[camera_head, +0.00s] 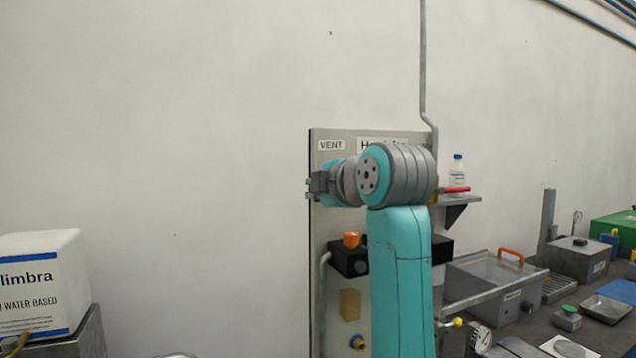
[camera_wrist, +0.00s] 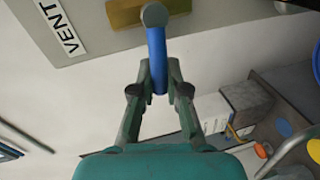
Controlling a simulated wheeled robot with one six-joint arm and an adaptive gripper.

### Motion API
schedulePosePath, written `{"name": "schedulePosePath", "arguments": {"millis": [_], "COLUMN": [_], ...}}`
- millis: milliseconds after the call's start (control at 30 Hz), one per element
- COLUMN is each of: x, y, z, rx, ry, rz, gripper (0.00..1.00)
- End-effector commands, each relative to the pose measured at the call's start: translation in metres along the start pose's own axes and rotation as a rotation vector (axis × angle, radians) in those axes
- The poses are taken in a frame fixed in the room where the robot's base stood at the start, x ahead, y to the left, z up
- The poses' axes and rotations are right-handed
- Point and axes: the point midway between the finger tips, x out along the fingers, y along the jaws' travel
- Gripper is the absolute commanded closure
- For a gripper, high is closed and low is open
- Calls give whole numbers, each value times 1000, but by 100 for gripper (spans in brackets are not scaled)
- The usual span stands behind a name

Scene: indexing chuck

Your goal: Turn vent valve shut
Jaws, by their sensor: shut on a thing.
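The vent valve shows in the wrist view as a blue lever (camera_wrist: 157,50) on a grey round pivot (camera_wrist: 154,15), in front of a brass-coloured body (camera_wrist: 124,13). My gripper (camera_wrist: 159,84) is shut on the lever's free end, with one finger on each side. In the head view my gripper (camera_head: 317,187) is at the panel's left edge, below the VENT label (camera_head: 331,145). The label also shows in the wrist view (camera_wrist: 62,27). The valve cannot be made out in the head view, where my gripper and wrist cover that spot.
The grey panel (camera_head: 335,222) carries a black box with an orange knob (camera_head: 351,240) below my gripper. A small shelf (camera_head: 457,201) with a bottle (camera_head: 457,172) is to the right. A cluttered bench (camera_head: 535,325) lies lower right. The wall left of the panel is bare.

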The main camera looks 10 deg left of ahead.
Motion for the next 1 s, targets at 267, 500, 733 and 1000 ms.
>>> {"name": "schedulePosePath", "arguments": {"millis": [267,500,733,1000], "x": [2,2,2,2], "y": [-7,-9,-9,-9], "z": [0,0,1,1], "rx": [-108,-138,-139,-138], "ry": [-20,-27,-28,-27], "rz": [-3,-2,-3,-2], "gripper": [100,100,100,60]}}
